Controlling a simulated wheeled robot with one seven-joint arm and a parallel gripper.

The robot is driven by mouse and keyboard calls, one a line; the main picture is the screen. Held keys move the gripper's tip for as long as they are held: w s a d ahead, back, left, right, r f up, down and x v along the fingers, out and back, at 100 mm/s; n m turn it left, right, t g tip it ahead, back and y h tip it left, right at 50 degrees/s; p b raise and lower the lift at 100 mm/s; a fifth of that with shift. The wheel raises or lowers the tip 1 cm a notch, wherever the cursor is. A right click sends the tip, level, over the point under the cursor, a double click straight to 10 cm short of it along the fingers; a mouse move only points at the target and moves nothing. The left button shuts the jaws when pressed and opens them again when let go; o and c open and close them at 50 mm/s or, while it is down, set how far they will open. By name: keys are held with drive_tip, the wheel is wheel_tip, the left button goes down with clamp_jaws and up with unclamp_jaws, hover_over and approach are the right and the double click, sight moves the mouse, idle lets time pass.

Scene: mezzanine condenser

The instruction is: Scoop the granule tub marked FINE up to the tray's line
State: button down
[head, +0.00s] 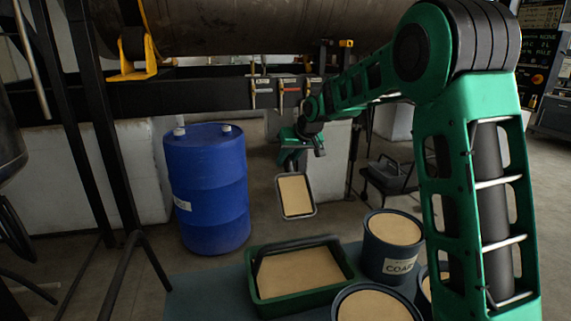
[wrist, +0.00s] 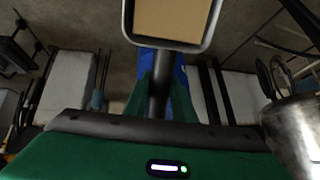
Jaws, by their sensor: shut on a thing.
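My gripper (head: 290,158) is shut on the dark handle of a scoop (head: 297,213). The scoop is filled with tan granules and hangs in the air beyond the tray. In the wrist view the scoop (wrist: 128,22) is at the top, its handle between my green fingers (wrist: 160,95). A green tray (head: 296,302) with tan granules inside sits on the table; its line cannot be made out. A dark tub (head: 384,267) right of the tray has a label partly reading "COA". Two more granule tubs (head: 337,312) (head: 421,291) stand nearby; no FINE mark is readable.
The blue-grey table (head: 200,292) has bare room left of the tray. A blue drum (head: 207,190) stands on the floor behind it. A large horizontal tank (head: 250,28) and a dark beam (head: 200,97) run across the back. A dark railing (head: 150,255) is at the left.

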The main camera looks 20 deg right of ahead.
sight(289, 161)
drive_tip(key=shift+s+r+t, duration=1)
drive_tip(key=shift+s+r, duration=0.05)
drive_tip(key=shift+s, duration=0.1)
drive_tip(key=shift+s+r+n+t, duration=0.15)
drive_tip(key=shift+s+r+t, duration=0.15)
drive_tip(key=shift+s+t, duration=0.5)
drive_tip(key=shift+s+r+n+t, duration=0.1)
drive_tip(key=shift+s+r+t, duration=0.2)
drive_tip(key=shift+s+t, duration=0.45)
drive_tip(key=shift+s+r+n+t, duration=0.15)
drive_tip(key=shift+s+r+t, duration=0.15)
drive_tip(key=shift+s+t, duration=0.5)
drive_tip(key=shift+s+g, duration=0.25)
